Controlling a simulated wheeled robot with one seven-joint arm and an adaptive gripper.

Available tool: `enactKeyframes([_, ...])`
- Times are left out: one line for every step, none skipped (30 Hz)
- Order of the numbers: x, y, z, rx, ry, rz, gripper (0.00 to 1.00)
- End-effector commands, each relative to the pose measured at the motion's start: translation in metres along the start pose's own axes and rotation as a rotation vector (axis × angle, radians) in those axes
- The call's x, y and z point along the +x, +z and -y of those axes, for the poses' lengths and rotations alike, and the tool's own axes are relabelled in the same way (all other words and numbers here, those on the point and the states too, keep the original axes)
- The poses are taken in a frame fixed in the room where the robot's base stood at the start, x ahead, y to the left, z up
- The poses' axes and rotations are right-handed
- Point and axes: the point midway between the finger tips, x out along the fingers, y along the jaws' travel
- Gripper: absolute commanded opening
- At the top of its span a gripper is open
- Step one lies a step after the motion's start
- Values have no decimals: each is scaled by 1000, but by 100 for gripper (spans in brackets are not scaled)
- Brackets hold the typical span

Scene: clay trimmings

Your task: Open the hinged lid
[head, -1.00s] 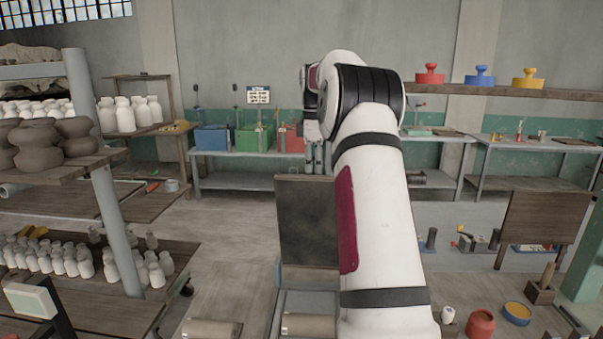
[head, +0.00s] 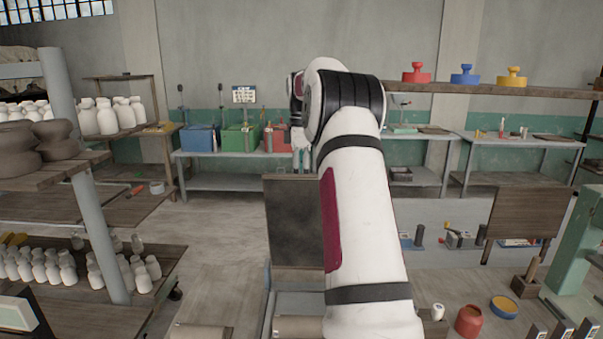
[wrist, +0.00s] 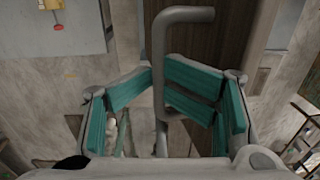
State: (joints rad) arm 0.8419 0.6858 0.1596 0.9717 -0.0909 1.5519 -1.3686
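The hinged lid (head: 296,225) is a dark panel standing roughly upright above a pale grey box (head: 267,305) in the head view. My gripper (head: 301,158) is beyond the lid's top edge there, small and partly hidden by my arm. In the wrist view, a grey bent-rod handle (wrist: 160,60) stands out from a brown wooden panel (wrist: 205,45), seemingly the lid. The lid's hinge is not clearly visible.
A shelf rack with white bottles (head: 70,265) stands close on the left. A bench with blue (head: 200,138), green and red boxes is at the back. Another brown panel (head: 523,212), a red jar (head: 468,321) and a blue-yellow bowl (head: 504,307) are at the right.

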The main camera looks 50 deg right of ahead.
Motion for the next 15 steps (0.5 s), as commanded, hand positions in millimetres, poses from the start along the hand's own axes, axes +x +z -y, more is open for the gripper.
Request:
enactKeyframes([5, 2, -1, 2, -5, 4, 30])
enactKeyframes([5, 2, -1, 1, -5, 4, 30])
enactKeyframes([5, 2, -1, 1, -5, 4, 30])
enactKeyframes([5, 2, -1, 1, -5, 4, 30])
enactKeyframes([5, 2, -1, 1, -5, 4, 30])
enactKeyframes([5, 2, -1, 1, -5, 4, 30])
enactKeyframes([5, 2, -1, 1, -5, 4, 30])
enactKeyframes([5, 2, -1, 1, -4, 3, 30])
enactKeyframes([4, 2, -1, 0, -4, 3, 30])
enactKeyframes([4, 2, -1, 0, -4, 3, 30])
enactKeyframes([3, 2, -1, 0, -4, 3, 30])
enactKeyframes([0, 2, -2, 0, -3, 3, 30])
enactKeyframes([-2, 2, -2, 0, -1, 3, 30])
enactKeyframes([-6, 1, -2, 0, 0, 2, 30])
enactKeyframes([-11, 1, -2, 0, 0, 2, 30])
